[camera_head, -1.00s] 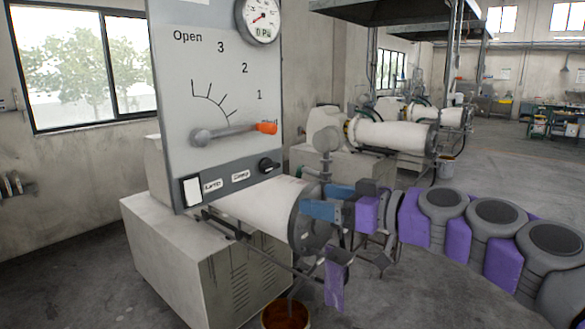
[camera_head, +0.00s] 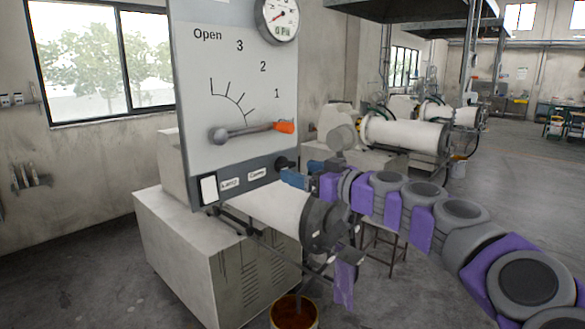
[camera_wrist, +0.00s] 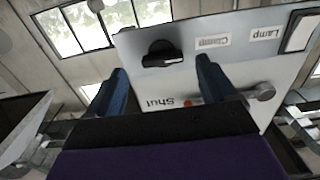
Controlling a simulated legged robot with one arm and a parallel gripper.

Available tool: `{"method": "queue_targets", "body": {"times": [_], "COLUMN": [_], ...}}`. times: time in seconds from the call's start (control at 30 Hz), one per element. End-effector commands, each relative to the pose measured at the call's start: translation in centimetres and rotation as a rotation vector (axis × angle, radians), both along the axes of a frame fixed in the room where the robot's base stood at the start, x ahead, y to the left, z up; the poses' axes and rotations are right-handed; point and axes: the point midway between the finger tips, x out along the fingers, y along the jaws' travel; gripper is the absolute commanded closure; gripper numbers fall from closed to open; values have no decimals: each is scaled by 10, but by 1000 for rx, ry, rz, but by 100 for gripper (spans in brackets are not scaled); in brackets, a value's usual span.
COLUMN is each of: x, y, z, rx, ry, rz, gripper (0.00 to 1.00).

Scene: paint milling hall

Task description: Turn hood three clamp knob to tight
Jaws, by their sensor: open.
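The black clamp knob (camera_head: 281,163) sits at the lower right of the grey panel (camera_head: 225,100), to the right of the clamp label (camera_head: 257,174). In the wrist view the knob (camera_wrist: 162,53) appears upside down beside the clamp label (camera_wrist: 212,42), with a pale mark on its lower edge. My gripper (camera_head: 296,174) is open, its blue fingers close to the knob in the head view. In the wrist view my gripper's fingers (camera_wrist: 162,68) stand on either side of the knob, with nothing held. I cannot tell whether either finger touches it. No hood number is legible.
An orange-tipped lever (camera_head: 252,131) is just above the knob, beside a scale reading Open, 3, 2, 1. A white cylinder (camera_head: 268,212) lies below the panel, over a bucket (camera_head: 295,312). A pale switch (camera_head: 208,190) is at the panel's lower left.

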Motion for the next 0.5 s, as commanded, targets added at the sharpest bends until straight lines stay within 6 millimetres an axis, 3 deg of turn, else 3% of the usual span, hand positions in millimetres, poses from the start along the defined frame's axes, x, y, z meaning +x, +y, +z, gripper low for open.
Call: {"method": "queue_targets", "body": {"times": [0.23, 0.5], "x": [18, 23], "y": [25, 30], "z": [1, 1], "rx": [-1, 1], "ry": [-2, -1], "rz": [1, 1], "gripper": [15, 15]}}
